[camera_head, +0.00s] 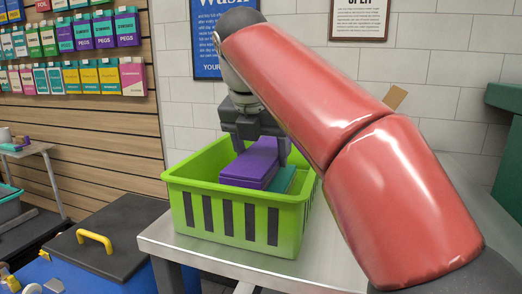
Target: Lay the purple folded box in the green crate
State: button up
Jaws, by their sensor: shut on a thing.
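The green crate (178,204) stands on a grey table near its left end. Its long side has dark upright slots. The purple folded box (250,163) is inside the crate's walls, slightly tilted, with its top near rim height. My gripper (262,150) points down over the crate and is shut on the purple folded box. A teal box (283,180) lies in the crate, to the right of and partly behind the purple one. The crate's floor is hidden, so I cannot tell whether the purple box touches it.
A dark lid with a yellow handle (95,238) is at lower left. A slatted wall (90,130) with hanging packets is at left. A green object (505,97) is at the right edge.

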aim_at(261, 152)
jog(key=shift+f, duration=0.1)
jog(key=shift+f+b, duration=1.1)
jog(key=shift+f, duration=0.3)
jog(key=shift+r, duration=0.1)
jog(key=o, duration=0.9)
notch_tip(261, 152, up, 9)
jog(key=p, duration=1)
jog(key=shift+r, duration=0.15)
jog(key=shift+r+p, duration=0.85)
jog(key=shift+r, duration=0.5)
